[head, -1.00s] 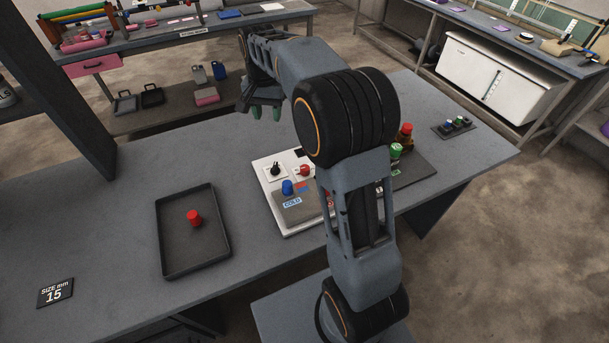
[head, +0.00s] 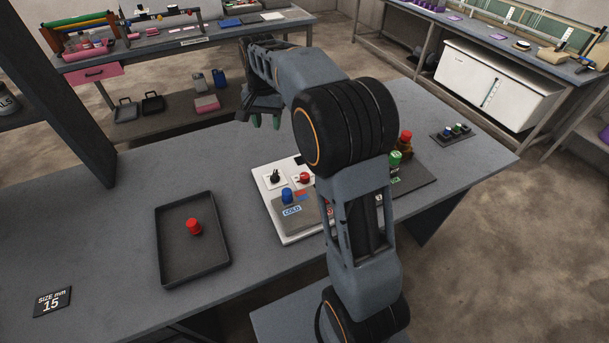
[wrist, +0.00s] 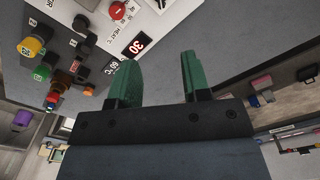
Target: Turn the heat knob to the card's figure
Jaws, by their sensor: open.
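The control panel (head: 262,200) is a white plate on the table, partly hidden behind my arm. A red knob (head: 304,178) stands on it; in the wrist view a red knob (wrist: 118,10) with a white pointer line sits near HEAT lettering. A dark display beside it shows red figures that look like 30 (wrist: 138,43). A small black card (wrist: 113,66) nearby bears white figures and °C, too tilted to read surely. Another card (head: 52,301) reads SIZE mm 15. My gripper (head: 266,121) is open and empty beyond the panel's far edge; its green fingers (wrist: 160,80) stand apart.
A black knob (head: 275,178) and blue knob (head: 287,195) share the panel. A dark tray (head: 180,265) holds a red piece (head: 194,226). Green (head: 395,158) and red (head: 405,138) knobs stand right of my arm. A small switch block (head: 453,133) lies farther right.

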